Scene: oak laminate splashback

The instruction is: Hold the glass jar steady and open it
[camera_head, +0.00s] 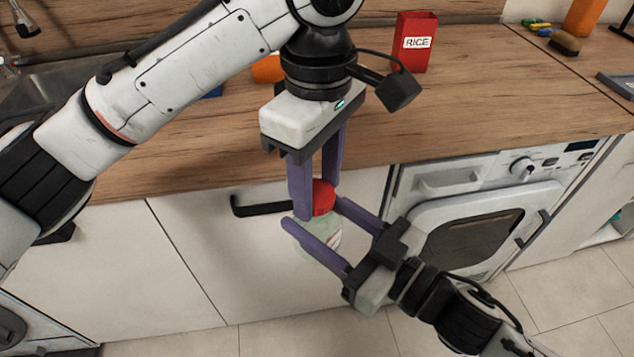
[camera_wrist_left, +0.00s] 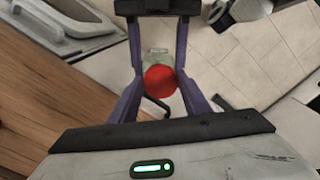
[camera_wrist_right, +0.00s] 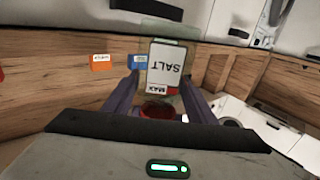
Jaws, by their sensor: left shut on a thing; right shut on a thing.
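The glass jar (camera_head: 322,237) is held in the air in front of the cabinet doors, its red lid (camera_head: 322,197) on top. My left gripper (camera_head: 314,203) comes down from above, its purple fingers shut on either side of the lid. In the left wrist view the lid (camera_wrist_left: 160,80) sits between the fingers, with the clear jar (camera_wrist_left: 157,57) partly hidden behind it. My right gripper (camera_head: 316,212) comes from the lower right and is shut around the jar's body. The right wrist view shows the jar's SALT label (camera_wrist_right: 167,66) upside down. Any gap under the lid is not visible.
The wooden counter (camera_head: 480,90) lies behind the jar and carries a red RICE box (camera_head: 415,42) and an orange item (camera_head: 267,69). A black cabinet handle (camera_head: 262,208) is just behind the jar. A white appliance (camera_head: 470,225) stands to the right.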

